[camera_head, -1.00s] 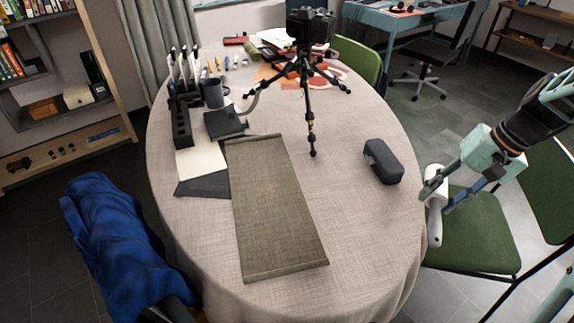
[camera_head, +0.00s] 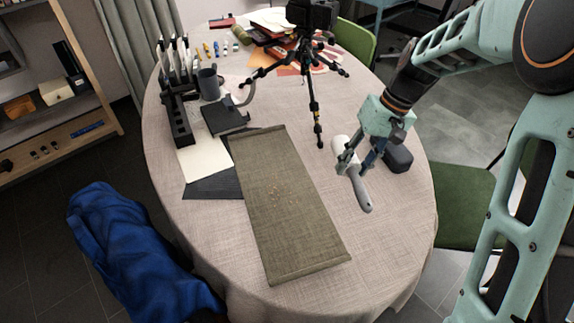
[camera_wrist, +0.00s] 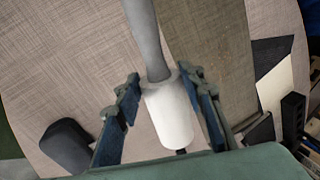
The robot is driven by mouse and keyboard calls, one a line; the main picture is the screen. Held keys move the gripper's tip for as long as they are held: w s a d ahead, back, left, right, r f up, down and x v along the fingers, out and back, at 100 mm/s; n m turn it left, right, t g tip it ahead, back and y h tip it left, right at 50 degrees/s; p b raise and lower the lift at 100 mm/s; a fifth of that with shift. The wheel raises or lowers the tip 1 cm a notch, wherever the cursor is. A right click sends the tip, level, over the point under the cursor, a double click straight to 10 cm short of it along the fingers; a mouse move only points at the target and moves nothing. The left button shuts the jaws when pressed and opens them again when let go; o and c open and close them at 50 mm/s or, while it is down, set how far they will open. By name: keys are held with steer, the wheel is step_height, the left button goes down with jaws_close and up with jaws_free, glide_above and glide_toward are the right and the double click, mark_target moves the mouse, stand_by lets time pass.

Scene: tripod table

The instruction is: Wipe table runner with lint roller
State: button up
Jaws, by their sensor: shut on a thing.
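The olive-brown table runner (camera_head: 290,220) lies flat and lengthwise on the table, with small light specks (camera_head: 278,192) near its middle. It also shows in the wrist view (camera_wrist: 215,45). My gripper (camera_head: 354,168) is shut on the lint roller, which has a white roller head (camera_wrist: 170,118) and a grey handle (camera_head: 361,192). My gripper holds the roller above the table, to the right of the runner. In the wrist view, the fingers (camera_wrist: 161,82) are on either side of the roller, around where head and handle meet.
A black tripod (camera_head: 312,85) stands behind the runner. A dark case (camera_head: 397,156) sits beside my gripper. Books, a grey mug (camera_head: 209,84) and a black holder (camera_head: 180,122) stand at the left. A blue cloth-draped chair (camera_head: 130,250) is at the front left.

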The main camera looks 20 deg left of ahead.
steer(key=s+a+f+n+g+h+p, duration=0.15)
steer(key=s+a+n, duration=0.45)
steer(key=a, duration=0.9)
steer(key=shift+m+t+y, duration=0.25)
steer(key=shift+m, duration=0.15)
steer(key=shift+s+d+f+b, duration=0.1)
steer(key=shift+s+f+b, duration=0.1)
steer(key=shift+f+b, duration=0.65)
steer(key=shift+s+d+f+b, duration=0.15)
steer(key=shift+f+b, duration=0.15)
steer(key=shift+f, duration=0.9)
steer(key=shift+s+a+f+b, duration=0.1)
steer(key=shift+s+f+b, duration=0.1)
steer(key=shift+f+b, duration=0.65)
steer(key=shift+d+f+b, duration=0.1)
steer(key=shift+f+b, duration=0.35)
steer(key=shift+f, duration=0.75)
steer(key=shift+w, duration=0.1)
